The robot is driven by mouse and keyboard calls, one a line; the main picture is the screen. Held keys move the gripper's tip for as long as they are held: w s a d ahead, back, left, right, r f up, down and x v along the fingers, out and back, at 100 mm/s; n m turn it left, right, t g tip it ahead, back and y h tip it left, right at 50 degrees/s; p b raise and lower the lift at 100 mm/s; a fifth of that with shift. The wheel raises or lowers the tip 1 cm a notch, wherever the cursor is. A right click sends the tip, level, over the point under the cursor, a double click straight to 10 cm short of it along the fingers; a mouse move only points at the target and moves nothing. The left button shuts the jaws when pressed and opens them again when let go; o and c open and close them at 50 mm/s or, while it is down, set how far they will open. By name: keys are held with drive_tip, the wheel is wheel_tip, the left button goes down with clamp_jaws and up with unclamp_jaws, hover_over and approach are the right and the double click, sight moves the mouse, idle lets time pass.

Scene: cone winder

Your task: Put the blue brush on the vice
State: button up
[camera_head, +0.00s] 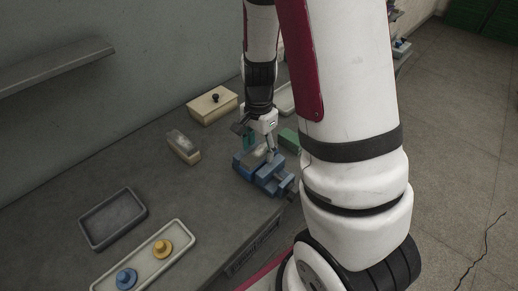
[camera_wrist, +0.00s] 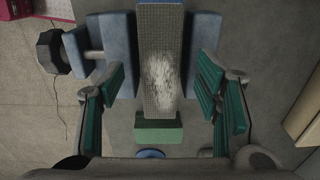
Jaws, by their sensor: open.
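The blue vice (camera_head: 244,171) stands near the bench's front edge. Its blue jaws (camera_wrist: 203,45) also show in the wrist view. A grey bar (camera_wrist: 160,25) with a pale, bristly-looking patch (camera_wrist: 158,80) lies between them; I cannot tell whether this is the blue brush. No other clearly blue brush shows. My gripper (camera_head: 258,146) is just above the vice. In the wrist view my gripper (camera_wrist: 158,92) has its green-padded fingers wide apart, one on each side of the bar, apart from it. The gripper partly hides the vice in the head view.
A green block (camera_head: 290,138) lies behind the vice. A wooden block with a pale top (camera_head: 183,147) and a lidded box (camera_head: 212,105) stand left. A dark tray (camera_head: 112,218) and a pale tray (camera_head: 182,229) with blue and yellow knobbed pieces lie further left. Bench space between is clear.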

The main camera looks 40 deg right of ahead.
sight(259, 152)
wheel_tip(259, 152, up, 11)
drive_tip(key=s+a+r+n+t, duration=0.5)
drive_tip(key=s+a+r+n, duration=0.6)
drive_tip(key=s+r+n, duration=0.3)
drive_tip(key=shift+s+a+r+n, duration=0.15)
drive_tip(key=shift+a+r+n, duration=0.25)
drive_tip(key=shift+r+n, duration=0.4)
drive_tip(key=shift+f, duration=0.15)
idle(0.3)
